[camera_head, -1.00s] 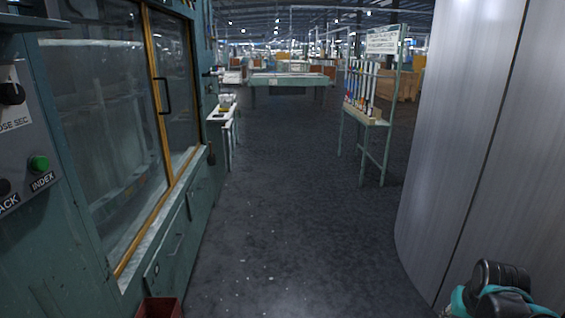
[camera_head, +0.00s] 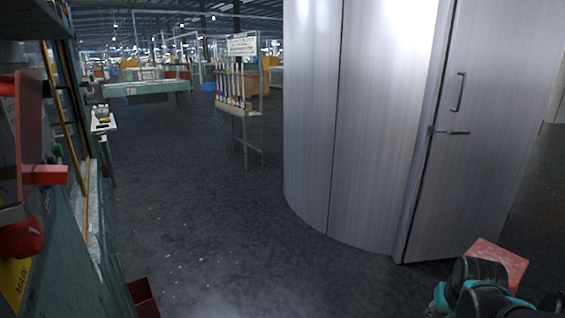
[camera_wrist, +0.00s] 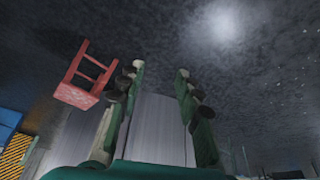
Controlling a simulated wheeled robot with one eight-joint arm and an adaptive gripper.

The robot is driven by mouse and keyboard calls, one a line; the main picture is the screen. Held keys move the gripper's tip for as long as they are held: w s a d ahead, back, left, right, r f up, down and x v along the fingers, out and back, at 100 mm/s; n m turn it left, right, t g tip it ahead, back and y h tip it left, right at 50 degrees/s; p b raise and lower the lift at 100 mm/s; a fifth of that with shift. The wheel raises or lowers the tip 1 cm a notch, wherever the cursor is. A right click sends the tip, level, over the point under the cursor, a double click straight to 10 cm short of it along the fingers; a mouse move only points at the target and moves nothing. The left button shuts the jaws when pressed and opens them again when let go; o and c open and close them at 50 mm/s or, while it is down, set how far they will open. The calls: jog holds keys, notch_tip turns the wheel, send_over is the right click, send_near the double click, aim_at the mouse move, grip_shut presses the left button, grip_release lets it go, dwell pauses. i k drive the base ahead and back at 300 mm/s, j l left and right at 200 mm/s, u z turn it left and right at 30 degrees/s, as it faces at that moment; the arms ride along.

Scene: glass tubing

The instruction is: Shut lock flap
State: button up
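My gripper (camera_wrist: 160,70) shows in the wrist view with its two green-and-black fingers spread apart and nothing between them. It is open and empty, with dark floor beyond its tips. No part is clearly recognisable as the lock flap. A tall curved grey metal enclosure (camera_head: 380,110) stands at right in the head view. It has a flat panel (camera_head: 485,130) with an upright pull handle (camera_head: 457,92) and a lever handle (camera_head: 452,132). At the far left, a red lever-like fitting (camera_head: 35,150) sits above a yellow label reading MAIN (camera_head: 15,285). My gripper touches none of these.
A red stool (camera_wrist: 77,95) stands beside my gripper in the wrist view. A rack of upright tubes (camera_head: 232,105) and a green bench (camera_head: 145,88) stand farther back. A red bin (camera_head: 143,297) lies at lower left. The floor between machine and enclosure is clear.

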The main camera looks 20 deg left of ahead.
aim_at(26, 87)
jog(key=k+u, duration=0.4)
jog(key=k+j+u, duration=0.15)
jog(key=u, duration=0.25)
jog(key=k+j+u, duration=0.2)
jog(key=u, duration=0.85)
jog(key=k, duration=0.05)
